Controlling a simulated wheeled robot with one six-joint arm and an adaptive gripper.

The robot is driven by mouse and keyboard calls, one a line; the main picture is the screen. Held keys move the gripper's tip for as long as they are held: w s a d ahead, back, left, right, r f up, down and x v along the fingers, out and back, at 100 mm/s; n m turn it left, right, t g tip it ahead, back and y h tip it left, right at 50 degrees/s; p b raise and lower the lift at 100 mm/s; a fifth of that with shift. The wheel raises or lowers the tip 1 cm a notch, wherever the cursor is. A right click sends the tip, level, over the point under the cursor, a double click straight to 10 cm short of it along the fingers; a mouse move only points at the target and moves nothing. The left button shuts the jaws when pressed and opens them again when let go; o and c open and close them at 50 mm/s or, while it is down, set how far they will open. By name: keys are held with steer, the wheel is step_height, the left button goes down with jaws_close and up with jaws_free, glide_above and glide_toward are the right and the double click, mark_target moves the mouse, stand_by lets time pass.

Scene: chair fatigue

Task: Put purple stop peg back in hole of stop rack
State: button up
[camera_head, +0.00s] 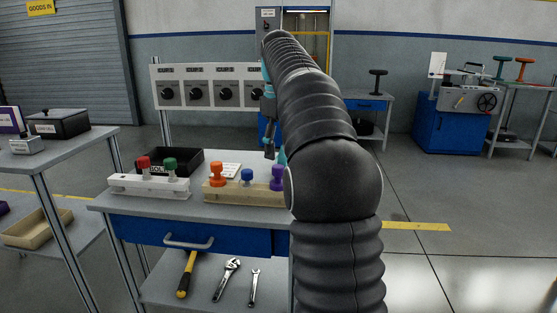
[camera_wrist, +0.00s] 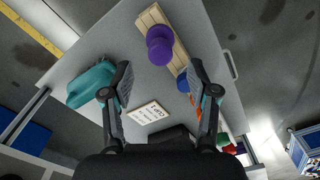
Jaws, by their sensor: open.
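The purple peg (camera_head: 277,177) stands at the right end of a wooden rack (camera_head: 240,195). An orange peg (camera_head: 216,174) and a blue peg (camera_head: 247,176) stand in the same rack. In the wrist view the purple peg (camera_wrist: 160,46) shows from above at one end of the wooden rack (camera_wrist: 152,17); how deep it sits cannot be told. My gripper (camera_wrist: 160,78) is open and empty above the bench, with the purple peg beyond its fingertips. In the head view it is partly hidden behind my arm.
A white rack (camera_head: 150,186) with red and green pegs stands on the left of the bench. A black bin (camera_head: 187,162) and a label card (camera_wrist: 151,112) are behind. A teal object (camera_wrist: 92,84) lies near one finger. A panel of dials (camera_head: 207,87) rises behind the bench.

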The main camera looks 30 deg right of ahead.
steer(key=shift+r, duration=0.9)
steer(key=shift+s+a, duration=0.15)
steer(key=shift+a, duration=0.05)
steer(key=s+a+f+m+t, duration=0.2)
steer(key=s+a+f, duration=0.4)
steer(key=s, duration=0.4)
steer(key=s+a+f+m+t, duration=0.15)
steer(key=s+a+f, duration=0.25)
steer(key=s+a, duration=0.5)
steer(key=s+a+f+m+t, duration=0.1)
steer(key=s+f+t, duration=0.1)
steer(key=s+f, duration=0.6)
step_height(320, 180, down, 2)
steer(key=shift+s+a, duration=0.2)
steer(key=shift+s, duration=0.1)
steer(key=shift+c, duration=0.2)
